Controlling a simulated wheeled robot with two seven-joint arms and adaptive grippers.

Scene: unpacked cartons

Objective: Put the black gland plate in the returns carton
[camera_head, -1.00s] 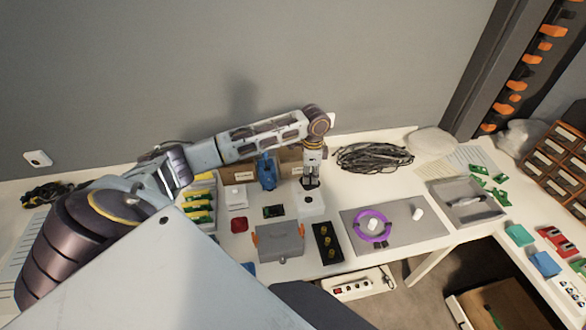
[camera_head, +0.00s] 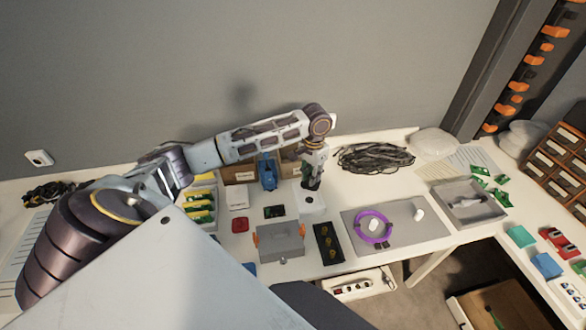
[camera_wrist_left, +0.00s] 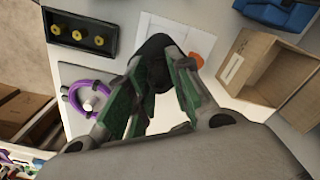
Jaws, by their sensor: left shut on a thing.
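A black plate with a row of brass-coloured glands (camera_head: 328,243) lies on the table, nearer than my left gripper (camera_head: 313,184). It also shows at the upper left of the left wrist view (camera_wrist_left: 82,33). My left gripper is shut on a dark thing (camera_wrist_left: 154,52), mostly hidden between the fingers, above a white item with an orange spot (camera_wrist_left: 196,60). An open cardboard carton (camera_wrist_left: 265,70) with a white label stands beside the gripper. In the head view a labelled carton (camera_head: 238,174) stands at the back. I cannot read which is for returns. My right gripper is not in view.
A blue device (camera_head: 267,172) stands close to the cartons. A grey box with orange clips (camera_head: 280,241) and a grey mat with a purple ring (camera_head: 372,226) lie nearer. Black cables (camera_head: 375,158) lie right of the gripper.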

